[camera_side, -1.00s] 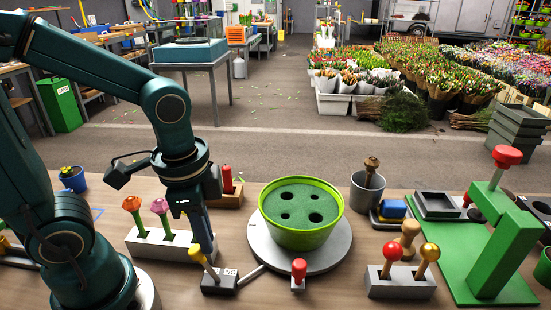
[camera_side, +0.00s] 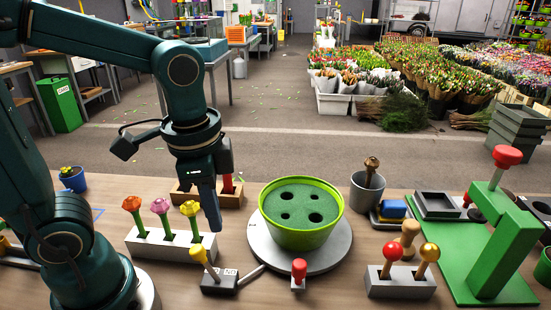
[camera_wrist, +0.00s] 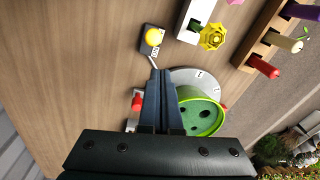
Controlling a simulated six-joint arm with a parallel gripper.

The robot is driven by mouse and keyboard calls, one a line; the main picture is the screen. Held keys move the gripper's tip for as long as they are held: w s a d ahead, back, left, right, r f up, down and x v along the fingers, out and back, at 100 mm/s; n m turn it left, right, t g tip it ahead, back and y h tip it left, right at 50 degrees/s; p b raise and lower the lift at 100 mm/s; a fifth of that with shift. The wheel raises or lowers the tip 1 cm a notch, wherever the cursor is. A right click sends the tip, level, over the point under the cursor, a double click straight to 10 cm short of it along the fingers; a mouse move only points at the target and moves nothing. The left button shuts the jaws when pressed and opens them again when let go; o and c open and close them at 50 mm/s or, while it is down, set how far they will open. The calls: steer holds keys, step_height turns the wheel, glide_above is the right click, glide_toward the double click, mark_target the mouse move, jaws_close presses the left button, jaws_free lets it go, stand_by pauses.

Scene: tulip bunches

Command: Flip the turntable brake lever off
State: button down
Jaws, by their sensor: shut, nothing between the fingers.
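The brake lever (camera_side: 205,264) has a yellow knob and rises from a small dark box (camera_side: 219,282) with a white label, left of the turntable. Its knob leans to the left in the side view. It also shows in the wrist view (camera_wrist: 154,37), ahead of the fingertips. The turntable (camera_side: 340,250) is a grey disc carrying a green pot (camera_side: 300,233) with dark holes. My gripper (camera_side: 216,228) is shut and empty, pointing down above and behind the lever, apart from it. In the wrist view its fingers (camera_wrist: 160,75) are together.
A white block (camera_side: 150,247) with several flower-topped pegs stands left of my gripper. A wooden block (camera_side: 222,200) with a red peg is behind. A red knob (camera_side: 299,268) stands at the turntable's front. A grey bar (camera_side: 251,275) lies between the lever box and turntable.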

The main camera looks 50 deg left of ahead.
mark_target(204, 249)
steer(key=s+a+r, duration=0.2)
steer(key=s+r, duration=0.1)
steer(key=r, duration=0.2)
steer(key=shift+s+a+r, duration=0.2)
steer(key=shift+a+r, duration=0.05)
steer(key=shift+a, duration=0.1)
steer(key=n+t, duration=0.1)
steer(key=d+f+n+t, duration=0.1)
steer(key=f+n+t, duration=0.1)
steer(key=shift+s+d+f, duration=0.25)
steer(key=shift+d, duration=0.15)
steer(key=n, duration=0.1)
steer(key=w+n+t, duration=0.1)
steer(key=shift+d+f+n, duration=0.15)
steer(key=shift+f+n, duration=0.15)
steer(key=shift+f, duration=0.05)
steer(key=shift+w+r+n+t, duration=0.1)
steer(key=shift+w+n+t, duration=0.2)
steer(key=shift+w+n, duration=0.1)
